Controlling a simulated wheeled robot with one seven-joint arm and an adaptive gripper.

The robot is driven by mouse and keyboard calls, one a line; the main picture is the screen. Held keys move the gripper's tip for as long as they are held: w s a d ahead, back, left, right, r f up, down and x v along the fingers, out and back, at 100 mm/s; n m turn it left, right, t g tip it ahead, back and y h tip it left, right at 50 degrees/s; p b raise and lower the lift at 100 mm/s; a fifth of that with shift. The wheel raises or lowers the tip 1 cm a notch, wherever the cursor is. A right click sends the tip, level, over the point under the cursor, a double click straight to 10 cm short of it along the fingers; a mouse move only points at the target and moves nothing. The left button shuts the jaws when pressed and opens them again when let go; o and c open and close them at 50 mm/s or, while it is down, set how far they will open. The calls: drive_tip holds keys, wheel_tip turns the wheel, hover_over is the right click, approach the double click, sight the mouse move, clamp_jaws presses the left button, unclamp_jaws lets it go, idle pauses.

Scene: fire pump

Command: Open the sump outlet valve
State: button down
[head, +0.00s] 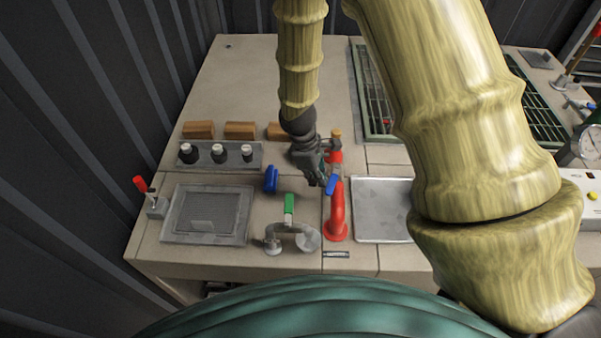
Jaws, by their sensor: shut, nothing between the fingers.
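My gripper (319,182) is dark grey and points down over the middle of the bench. Its fingers look shut and empty. Its tips are close to a blue lever (331,186) on a red curved pipe (337,215); I cannot tell if they touch. A grey pipe fitting (291,232) with an upright green handle (289,204) stands just in front and to the left. A separate blue part (270,179) is left of the gripper. No label shows which is the sump outlet valve. My gripper hides part of the red pipe's back end.
A red-handled lever (140,185) stands at the bench's left edge. Several black knobs (217,153) and wooden blocks (239,131) are behind. A grey tray (208,213) lies left, a metal plate (381,209) right. A gauge (590,143) is far right. My arm covers the right middle.

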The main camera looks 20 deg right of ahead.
drive_tip(key=shift+s+d+n+t, duration=0.25)
drive_tip(key=shift+s+n, duration=0.3)
drive_tip(key=shift+n, duration=0.3)
drive_tip(key=shift+s+d+n+t, duration=0.15)
drive_tip(key=shift+s+d+n, duration=0.25)
drive_tip(key=shift+n, duration=0.45)
drive_tip(key=shift+s, duration=0.15)
drive_tip(key=shift+a, duration=0.1)
drive_tip(key=w+a+r+b, duration=0.2)
drive_tip(key=a+r, duration=0.3)
drive_tip(key=r, duration=0.4)
drive_tip(key=shift+w+a+r, duration=0.3)
drive_tip(key=shift+a+r, duration=0.05)
drive_tip(key=shift+a, duration=0.05)
